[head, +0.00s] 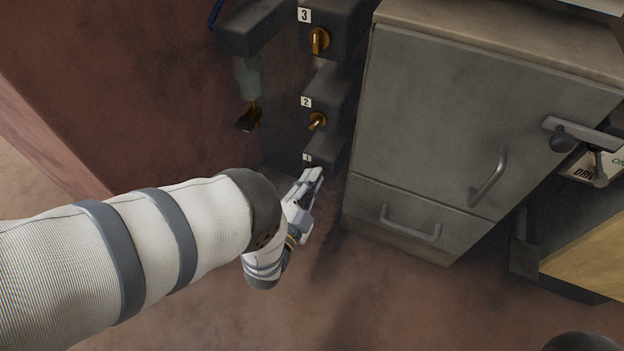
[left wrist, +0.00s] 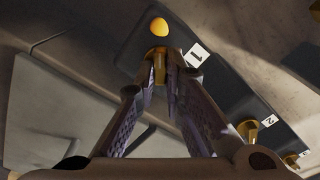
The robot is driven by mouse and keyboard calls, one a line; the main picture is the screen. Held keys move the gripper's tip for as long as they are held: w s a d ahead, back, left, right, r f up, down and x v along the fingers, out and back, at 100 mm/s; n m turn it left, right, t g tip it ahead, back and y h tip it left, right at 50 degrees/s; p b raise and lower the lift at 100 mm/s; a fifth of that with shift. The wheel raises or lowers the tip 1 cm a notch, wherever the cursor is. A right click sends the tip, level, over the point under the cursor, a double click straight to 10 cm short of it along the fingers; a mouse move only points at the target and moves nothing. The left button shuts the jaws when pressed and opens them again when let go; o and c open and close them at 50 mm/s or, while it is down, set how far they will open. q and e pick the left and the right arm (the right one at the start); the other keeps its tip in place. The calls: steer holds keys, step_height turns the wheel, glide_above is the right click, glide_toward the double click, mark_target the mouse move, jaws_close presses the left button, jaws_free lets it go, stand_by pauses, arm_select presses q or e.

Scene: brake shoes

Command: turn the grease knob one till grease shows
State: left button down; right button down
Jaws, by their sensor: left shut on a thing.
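The grease knob one (left wrist: 160,62) is a brass knob on a dark block marked 1. My left gripper (left wrist: 167,70) is shut on it, with a finger at each side. A rounded yellow blob (left wrist: 159,26) shows on the block just beyond the knob; whether it is grease I cannot tell. In the head view my left gripper (head: 317,173) reaches the lowest block, below label 1 (head: 307,158), and hides the knob there. My right gripper is not in view.
Brass knobs two (head: 317,121) and three (head: 319,40) sit on blocks above. A glass-like fitting with a brass end (head: 247,80) hangs left of them. A grey cabinet (head: 470,100) with handles stands close on the right. Floor is clear below.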

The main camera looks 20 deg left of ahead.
arm_select(q)
steer(key=shift+f+m, duration=0.1)
steer(key=shift+m, duration=0.2)
stand_by(0.4)
steer(key=c, duration=1.7)
jaws_free()
steer(key=shift+s, duration=0.1)
steer(key=s, duration=1.2)
steer(key=shift+a, duration=0.25)
